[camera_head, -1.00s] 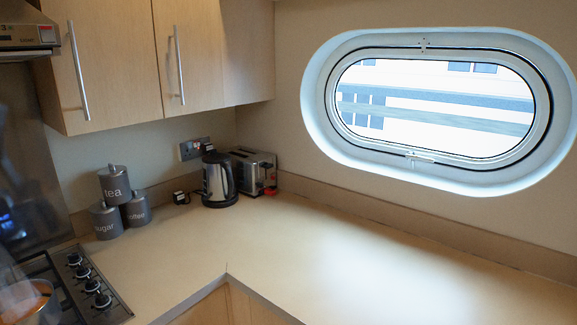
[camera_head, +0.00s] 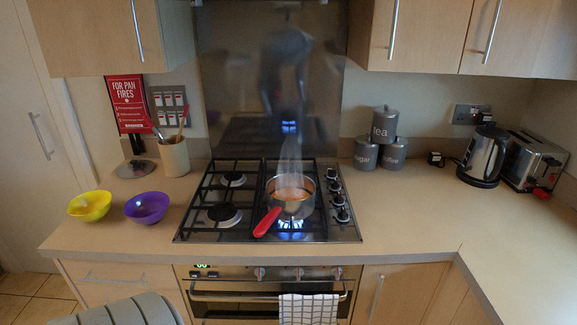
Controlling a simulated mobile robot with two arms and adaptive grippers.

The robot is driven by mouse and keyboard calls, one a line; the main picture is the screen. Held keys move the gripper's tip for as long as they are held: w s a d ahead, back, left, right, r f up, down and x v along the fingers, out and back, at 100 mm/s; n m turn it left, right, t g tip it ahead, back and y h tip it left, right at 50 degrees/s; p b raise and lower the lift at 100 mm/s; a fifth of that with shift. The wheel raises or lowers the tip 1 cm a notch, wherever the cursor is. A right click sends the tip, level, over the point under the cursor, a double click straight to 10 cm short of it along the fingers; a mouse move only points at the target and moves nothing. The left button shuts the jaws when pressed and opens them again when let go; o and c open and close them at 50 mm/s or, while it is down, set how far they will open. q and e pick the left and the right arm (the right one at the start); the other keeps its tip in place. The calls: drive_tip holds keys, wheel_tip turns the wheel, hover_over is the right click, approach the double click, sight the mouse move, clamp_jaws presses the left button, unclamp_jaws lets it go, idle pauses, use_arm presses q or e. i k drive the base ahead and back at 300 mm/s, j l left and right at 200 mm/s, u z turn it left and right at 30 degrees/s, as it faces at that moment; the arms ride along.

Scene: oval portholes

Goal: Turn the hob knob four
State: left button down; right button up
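The gas hob (camera_head: 190,225) is in the middle of the head view, set into the worktop. Several hob knobs stand in a row along its right side, from the rear knob (camera_head: 331,174) to the front knob (camera_head: 343,214). I cannot read numbers on them, so I cannot tell which is four. A steaming saucepan (camera_head: 307,205) with orange contents sits on the right-hand side of the hob, its red handle (camera_head: 266,222) pointing to the front left. A blue flame (camera_head: 290,224) burns under it. Neither gripper is in view.
Left of the hob are a yellow bowl (camera_head: 90,206), a purple bowl (camera_head: 147,208) and a utensil pot (camera_head: 174,158). Right are grey canisters (camera_head: 384,124), a kettle (camera_head: 484,157) and a toaster (camera_head: 534,163). A towel (camera_head: 308,309) hangs on the oven (camera_head: 230,297). The right worktop (camera_head: 410,220) has clear room.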

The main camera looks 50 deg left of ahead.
sight(331, 172)
drive_tip(key=u, duration=1.55)
drive_tip(key=k+l+u, duration=0.15)
drive_tip(key=l, duration=0.15)
